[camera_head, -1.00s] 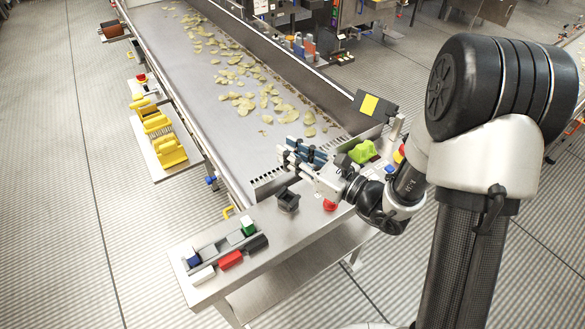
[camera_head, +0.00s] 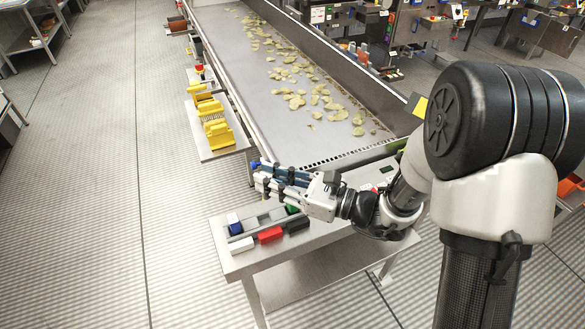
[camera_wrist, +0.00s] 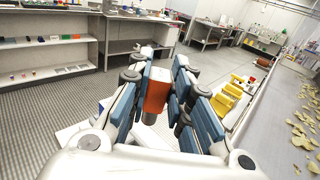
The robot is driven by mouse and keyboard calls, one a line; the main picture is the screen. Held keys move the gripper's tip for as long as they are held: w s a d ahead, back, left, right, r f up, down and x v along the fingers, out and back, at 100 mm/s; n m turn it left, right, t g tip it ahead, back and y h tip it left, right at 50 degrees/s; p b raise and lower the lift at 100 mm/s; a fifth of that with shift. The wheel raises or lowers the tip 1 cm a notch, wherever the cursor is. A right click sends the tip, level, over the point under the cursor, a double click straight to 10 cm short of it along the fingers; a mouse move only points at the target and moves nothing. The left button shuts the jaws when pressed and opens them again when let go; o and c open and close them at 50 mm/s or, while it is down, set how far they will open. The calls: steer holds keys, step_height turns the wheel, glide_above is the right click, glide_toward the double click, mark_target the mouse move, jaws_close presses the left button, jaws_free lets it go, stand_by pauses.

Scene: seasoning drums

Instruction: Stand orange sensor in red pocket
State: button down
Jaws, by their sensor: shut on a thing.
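My gripper (camera_head: 262,178) is shut on the orange sensor (camera_wrist: 157,92), whose orange body shows between the blue finger pads in the wrist view. In the head view the fingers hide the sensor. The red pocket (camera_head: 270,235) sits in the front row at the near end of the steel table, between a white block (camera_head: 241,245) and a black block (camera_head: 298,224). My gripper is above and behind this row, apart from the red pocket. I cannot tell whether the pocket is empty.
A grey holder with a blue block (camera_head: 234,224) and a green block (camera_head: 291,209) lies behind the row, partly under my gripper. A conveyor (camera_head: 290,60) with chips runs away behind. Yellow parts (camera_head: 217,132) stand on a side shelf to the left.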

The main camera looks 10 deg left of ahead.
steer(key=shift+s+a+f+g, duration=0.3)
steer(key=shift+s+a+f, duration=0.05)
steer(key=shift+s+a, duration=0.15)
steer(key=shift+w+d, duration=0.1)
steer(key=shift+f+b, duration=2.25)
steer(key=shift+f, duration=0.65)
steer(key=shift+f+b, duration=1.25)
steer(key=shift+f, duration=0.55)
steer(key=c, duration=1.4)
jaws_free()
steer(key=shift+o, duration=0.2)
